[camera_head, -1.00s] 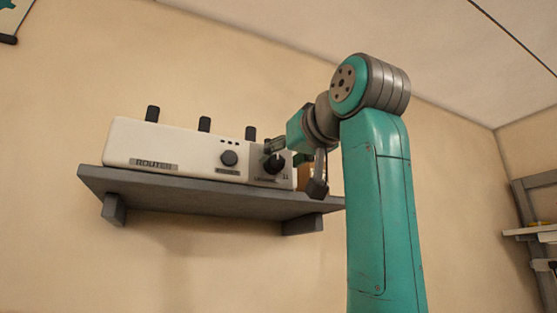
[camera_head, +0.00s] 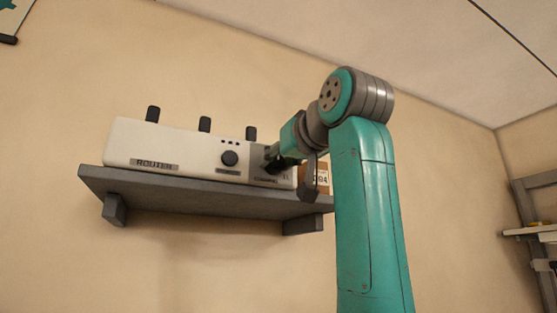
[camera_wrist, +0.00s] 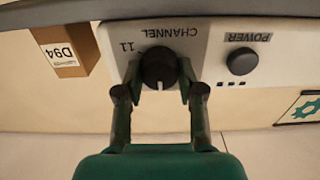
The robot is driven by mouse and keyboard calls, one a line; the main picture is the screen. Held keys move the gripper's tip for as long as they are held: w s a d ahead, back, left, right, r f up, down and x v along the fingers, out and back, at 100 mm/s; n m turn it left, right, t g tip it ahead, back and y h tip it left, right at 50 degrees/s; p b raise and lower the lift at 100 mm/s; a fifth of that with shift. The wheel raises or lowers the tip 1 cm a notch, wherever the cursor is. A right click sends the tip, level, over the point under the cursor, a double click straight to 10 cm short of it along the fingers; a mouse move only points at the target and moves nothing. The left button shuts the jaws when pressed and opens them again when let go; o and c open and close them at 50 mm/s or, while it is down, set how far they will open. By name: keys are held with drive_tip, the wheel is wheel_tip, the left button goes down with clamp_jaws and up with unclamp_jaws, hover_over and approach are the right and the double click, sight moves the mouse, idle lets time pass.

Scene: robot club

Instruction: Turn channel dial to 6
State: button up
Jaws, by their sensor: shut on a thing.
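The white router (camera_head: 190,148) sits on a grey wall shelf in the head view. Its black channel dial (camera_wrist: 158,68) shows in the wrist view, which is upside down, under the word CHANNEL and beside the number 11. A white pointer mark on the dial points down in that picture. My gripper (camera_wrist: 158,90) has one finger on each side of the dial and is shut on it. In the head view my gripper (camera_head: 272,160) hides most of the dial. The power knob (camera_wrist: 242,61) is a separate black knob; it also shows in the head view (camera_head: 229,158).
A cardboard box (camera_wrist: 66,50) marked D94 stands beside the router on the grey shelf (camera_head: 200,192). Several black antennas (camera_head: 204,124) rise behind the router. The wall below the shelf is clear.

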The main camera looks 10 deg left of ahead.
drive_tip(key=m, duration=0.5)
drive_tip(key=shift+d+m, duration=0.1)
drive_tip(key=shift+m, duration=0.3)
drive_tip(key=m, duration=0.5)
drive_tip(key=shift+w+f+m, duration=0.1)
drive_tip(key=shift+m, duration=0.3)
drive_tip(key=o, duration=1.1)
drive_tip(key=shift+o, duration=0.2)
drive_tip(key=shift+d, duration=0.1)
drive_tip(key=v, duration=1.2)
